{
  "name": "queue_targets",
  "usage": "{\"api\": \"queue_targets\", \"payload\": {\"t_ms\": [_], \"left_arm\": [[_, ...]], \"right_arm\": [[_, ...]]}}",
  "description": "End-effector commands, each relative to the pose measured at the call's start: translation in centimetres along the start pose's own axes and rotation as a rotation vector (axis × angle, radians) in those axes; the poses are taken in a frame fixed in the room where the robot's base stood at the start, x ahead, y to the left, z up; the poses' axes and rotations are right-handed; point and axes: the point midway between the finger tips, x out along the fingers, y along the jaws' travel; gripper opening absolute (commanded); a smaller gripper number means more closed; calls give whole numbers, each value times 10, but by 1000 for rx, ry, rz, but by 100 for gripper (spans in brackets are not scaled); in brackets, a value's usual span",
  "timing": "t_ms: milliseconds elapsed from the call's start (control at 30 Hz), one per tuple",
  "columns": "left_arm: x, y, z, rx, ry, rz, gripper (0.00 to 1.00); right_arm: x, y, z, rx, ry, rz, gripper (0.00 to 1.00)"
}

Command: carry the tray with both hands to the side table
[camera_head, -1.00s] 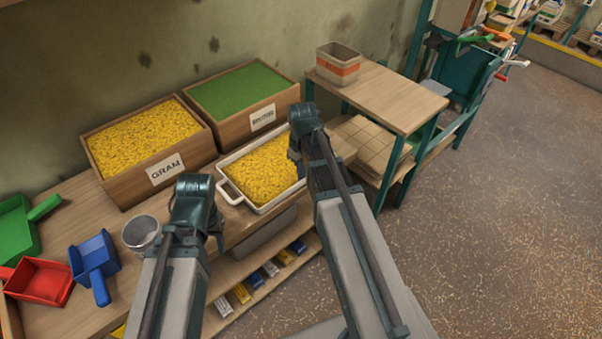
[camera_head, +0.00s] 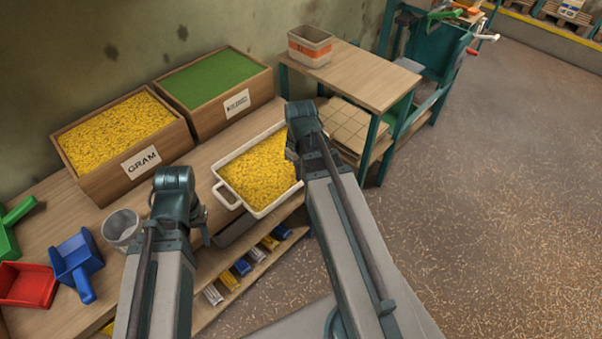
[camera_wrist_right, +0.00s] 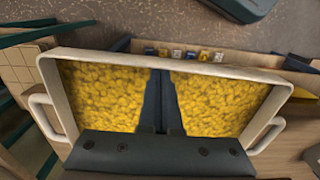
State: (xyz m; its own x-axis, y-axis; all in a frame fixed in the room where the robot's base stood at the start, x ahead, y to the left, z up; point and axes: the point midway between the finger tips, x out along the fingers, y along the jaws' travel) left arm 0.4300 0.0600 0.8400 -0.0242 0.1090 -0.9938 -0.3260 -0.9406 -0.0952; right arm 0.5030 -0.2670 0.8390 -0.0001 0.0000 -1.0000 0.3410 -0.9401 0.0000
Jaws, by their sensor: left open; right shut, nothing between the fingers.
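The white tray (camera_head: 237,163), full of yellow grain, is at the workbench's right end, its near side over the front edge in the picture. I cannot tell whether it rests on the bench. Both its handles show in the right wrist view, the left one (camera_wrist_right: 42,117) and the right one (camera_wrist_right: 268,137). My left gripper (camera_head: 203,230) is open, just left of the tray's near-left handle (camera_head: 226,196). My right gripper (camera_wrist_right: 160,100) is shut and empty, its fingers in front of the grain. The side table (camera_head: 365,80) stands right of the tray.
A bin with an orange stripe (camera_head: 310,48) takes the side table's far-left corner; the rest of its top is clear. The GRAM box (camera_head: 100,165), a green-filled box (camera_head: 210,120), a metal cup (camera_head: 121,228) and a blue scoop (camera_head: 76,262) are on the bench. Floor at right is open.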

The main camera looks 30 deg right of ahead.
Motion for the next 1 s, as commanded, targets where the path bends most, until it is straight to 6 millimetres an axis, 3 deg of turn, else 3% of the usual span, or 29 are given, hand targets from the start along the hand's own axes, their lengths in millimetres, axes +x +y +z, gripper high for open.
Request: {"api": "queue_targets", "payload": {"t_ms": [267,300,700,1000], "left_arm": [[-2,0,0,0,0,0,49],[-14,-1,1,0,0,0,49],[-75,-7,4,0,0,0,49],[-100,-10,6,0,0,0,49]], "right_arm": [[-2,4,-36,0,-1,0,0],[-14,3,-31,2,-1,0,0],[-75,2,-30,2,-1,0,0],[-101,3,-30,2,-1,0,0]]}}
